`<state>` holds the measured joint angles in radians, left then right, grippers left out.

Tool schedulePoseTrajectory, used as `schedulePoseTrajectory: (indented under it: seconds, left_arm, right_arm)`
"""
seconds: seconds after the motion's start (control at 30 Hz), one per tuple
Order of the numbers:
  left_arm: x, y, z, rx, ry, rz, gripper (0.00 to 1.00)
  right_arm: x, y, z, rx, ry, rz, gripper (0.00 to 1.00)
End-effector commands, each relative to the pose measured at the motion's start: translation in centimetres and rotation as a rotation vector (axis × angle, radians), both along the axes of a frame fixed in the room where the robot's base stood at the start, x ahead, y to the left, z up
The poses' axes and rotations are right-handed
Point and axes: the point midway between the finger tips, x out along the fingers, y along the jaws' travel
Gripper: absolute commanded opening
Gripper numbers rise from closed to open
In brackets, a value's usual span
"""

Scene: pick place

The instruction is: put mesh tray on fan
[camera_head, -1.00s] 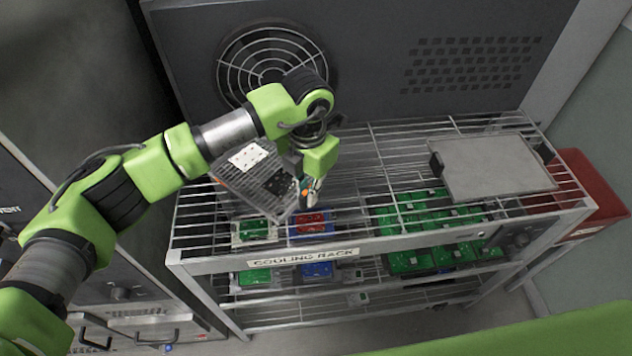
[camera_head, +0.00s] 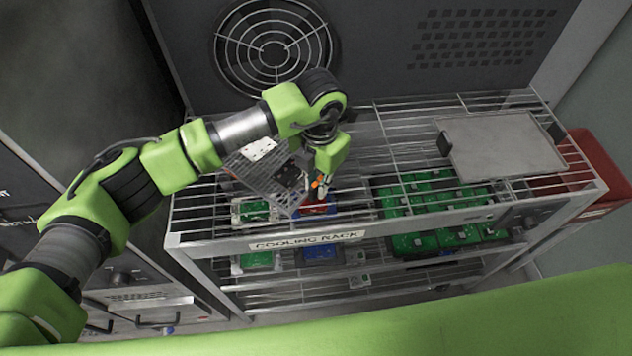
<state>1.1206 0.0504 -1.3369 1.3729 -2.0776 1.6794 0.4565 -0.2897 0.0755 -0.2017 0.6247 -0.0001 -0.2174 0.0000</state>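The mesh tray (camera_head: 266,176) is tilted and carries a white piece and a dark piece. It hangs above the left part of the cooling rack's top shelf. My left gripper (camera_head: 319,186) is at the tray's right edge and appears shut on it; the fingertips are small and partly hidden. The fan (camera_head: 272,48) is a round grille on the dark upright panel behind the rack, above and behind the tray. My arm covers part of the tray's left side. My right gripper is not in view; a green part of my body crosses the bottom right.
The wire cooling rack (camera_head: 300,241) has green, red and blue boards on the shelf below. A grey flat tray (camera_head: 503,146) with dark handles lies on its right top. A red bin (camera_head: 602,170) stands at right. The top's middle is clear.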

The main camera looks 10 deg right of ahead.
Motion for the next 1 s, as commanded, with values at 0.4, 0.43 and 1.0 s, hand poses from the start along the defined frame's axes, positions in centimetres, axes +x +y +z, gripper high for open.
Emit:
schedulePoseTrajectory:
  seconds: [0.4,0.43,1.0]
  left_arm:
    - [0.0,0.0,0.3,0.000,0.000,0.001,0.27]
    - [0.0,0.0,0.4,0.000,0.000,0.001,0.27]
    - [-0.1,-0.2,10.5,0.000,-0.004,0.001,0.27]
  right_arm:
    - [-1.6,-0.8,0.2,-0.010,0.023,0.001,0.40]
    - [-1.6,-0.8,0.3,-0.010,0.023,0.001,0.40]
    - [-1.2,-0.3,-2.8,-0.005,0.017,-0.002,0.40]
